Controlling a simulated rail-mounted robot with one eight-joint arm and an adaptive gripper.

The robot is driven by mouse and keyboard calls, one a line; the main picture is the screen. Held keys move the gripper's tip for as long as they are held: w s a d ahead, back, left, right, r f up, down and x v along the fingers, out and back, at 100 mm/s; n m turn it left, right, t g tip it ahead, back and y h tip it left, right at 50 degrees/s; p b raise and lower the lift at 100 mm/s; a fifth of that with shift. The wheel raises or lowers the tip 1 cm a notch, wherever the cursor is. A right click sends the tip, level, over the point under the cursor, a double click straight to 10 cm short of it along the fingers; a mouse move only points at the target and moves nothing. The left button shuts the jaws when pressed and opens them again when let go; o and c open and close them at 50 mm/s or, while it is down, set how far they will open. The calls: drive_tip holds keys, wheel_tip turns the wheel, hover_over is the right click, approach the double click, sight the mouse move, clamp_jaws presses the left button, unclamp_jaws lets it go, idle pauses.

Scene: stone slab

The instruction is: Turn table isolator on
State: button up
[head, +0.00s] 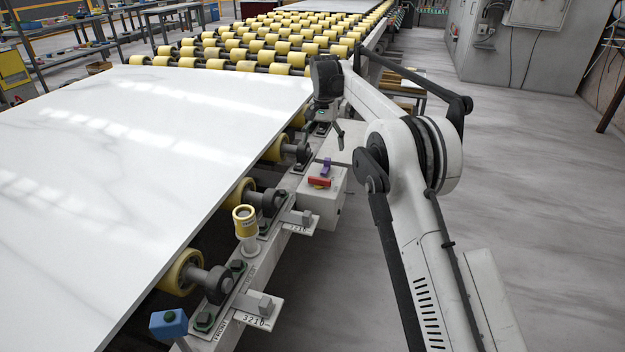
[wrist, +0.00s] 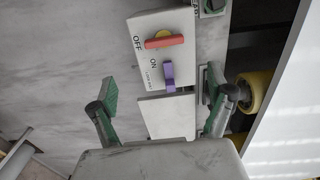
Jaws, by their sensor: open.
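The isolator is a grey box (head: 322,207) on the side of the roller table, with a red handle (head: 319,182) on top. In the wrist view the red handle (wrist: 164,41) sits over a yellow disc, pointing sideways at the OFF label (wrist: 137,42). The ON label (wrist: 154,62) is printed closer to my gripper. A purple upright piece (wrist: 169,75) stands beside ON; it also shows in the head view (head: 326,167). My gripper (wrist: 160,90) is open and empty, its green-padded fingers spread apart, not touching the handle. In the head view my gripper (head: 330,130) is beyond the box.
A large white slab (head: 160,150) lies on the table at left, close to the box. Yellow rollers (head: 182,271) and brackets line the table edge. A yellow-capped post (head: 245,222) and a blue block (head: 168,323) stand nearer. Open grey floor (head: 540,190) lies at right.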

sight(320, 178)
drive_tip(key=f, duration=0.5)
drive_tip(key=f+b, duration=0.1)
drive_tip(key=f, duration=0.4)
drive_tip(key=a+f+b, duration=0.1)
drive_tip(key=f, duration=0.4)
drive_tip(key=shift+w, duration=0.1)
drive_tip(key=shift+c, duration=0.5)
drive_tip(key=c, duration=1.1)
